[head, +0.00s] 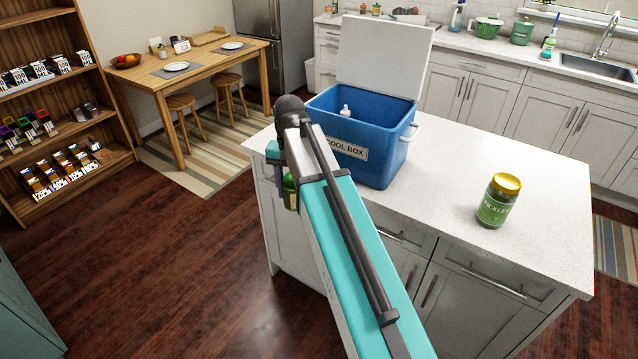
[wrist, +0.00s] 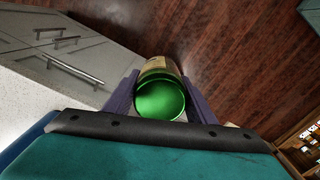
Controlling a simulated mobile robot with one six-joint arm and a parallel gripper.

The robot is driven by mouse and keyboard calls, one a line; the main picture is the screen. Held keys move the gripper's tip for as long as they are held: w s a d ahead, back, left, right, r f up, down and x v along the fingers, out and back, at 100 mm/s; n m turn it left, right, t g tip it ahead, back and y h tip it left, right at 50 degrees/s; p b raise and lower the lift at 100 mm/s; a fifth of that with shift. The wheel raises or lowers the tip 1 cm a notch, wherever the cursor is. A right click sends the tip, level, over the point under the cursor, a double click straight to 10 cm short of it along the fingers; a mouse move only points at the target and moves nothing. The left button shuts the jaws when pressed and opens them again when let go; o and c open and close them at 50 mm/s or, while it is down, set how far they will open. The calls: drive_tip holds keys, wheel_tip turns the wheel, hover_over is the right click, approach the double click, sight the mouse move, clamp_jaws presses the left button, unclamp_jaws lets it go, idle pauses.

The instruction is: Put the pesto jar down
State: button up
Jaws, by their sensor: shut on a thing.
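The pesto jar (wrist: 160,98) has a bright green lid and is gripped between my gripper's purple fingers in the wrist view. My gripper (wrist: 161,92) is shut on it. In the head view a slice of the green jar (head: 290,190) shows beside my teal arm, at the island's left end; the arm hides most of it and of the gripper. In the wrist view, dark wood floor shows behind the jar and the counter lies to the left. The label is not readable.
The white island counter (head: 450,165) holds a blue cool box (head: 392,155) with its lid open and a pickles jar (head: 497,200) at the right. Bare counter lies between them. A stocked wooden shelf (head: 110,110) and a dining table (head: 215,68) stand at the left.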

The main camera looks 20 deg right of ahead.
drive_tip(key=shift+w+a+f+n, duration=0.1)
drive_tip(key=shift+a+f+n, duration=0.1)
drive_tip(key=shift+a+f, duration=0.25)
drive_tip(key=shift+a+f+n, duration=0.2)
drive_tip(key=shift+a, duration=0.45)
drive_tip(key=shift+a, duration=0.1)
